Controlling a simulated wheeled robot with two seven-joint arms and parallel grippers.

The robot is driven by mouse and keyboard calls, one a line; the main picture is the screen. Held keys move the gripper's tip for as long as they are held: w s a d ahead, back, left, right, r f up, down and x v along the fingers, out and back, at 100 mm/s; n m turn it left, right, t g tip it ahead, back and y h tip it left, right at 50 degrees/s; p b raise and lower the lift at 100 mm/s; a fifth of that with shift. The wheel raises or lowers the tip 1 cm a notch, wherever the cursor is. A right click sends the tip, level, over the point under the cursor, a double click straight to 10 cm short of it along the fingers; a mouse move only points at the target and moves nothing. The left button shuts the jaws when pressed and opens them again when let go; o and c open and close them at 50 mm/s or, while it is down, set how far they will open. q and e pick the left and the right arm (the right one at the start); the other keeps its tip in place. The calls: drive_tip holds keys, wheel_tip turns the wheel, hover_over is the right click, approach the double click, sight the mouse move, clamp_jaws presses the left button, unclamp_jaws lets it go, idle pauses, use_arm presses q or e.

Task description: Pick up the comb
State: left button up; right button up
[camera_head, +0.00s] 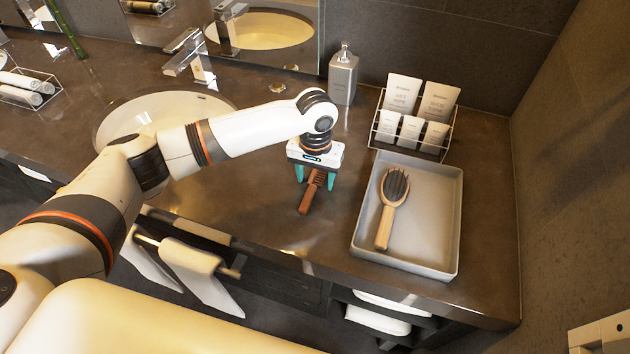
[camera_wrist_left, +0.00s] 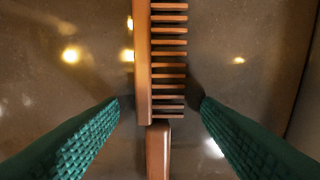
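The brown wooden comb (camera_head: 309,196) lies on the dark countertop, left of the grey tray. My left gripper (camera_head: 314,184) points down over it, its teal fingers apart on either side of the comb. In the left wrist view the comb (camera_wrist_left: 150,70) runs down the middle, teeth to the right, handle toward the bottom. The open fingertips of my left gripper (camera_wrist_left: 160,100) flank the comb near where teeth meet handle, with gaps on both sides. My right gripper is not in view.
A grey tray (camera_head: 443,232) holding a wooden hairbrush (camera_head: 391,202) stands right of the comb. Behind are a wire rack of toiletries (camera_head: 411,120) and a soap dispenser (camera_head: 343,75). The sink (camera_head: 150,112) is to the left. Countertop in front of the comb is clear.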

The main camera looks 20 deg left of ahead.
use_arm(q)
drive_tip(key=c, duration=1)
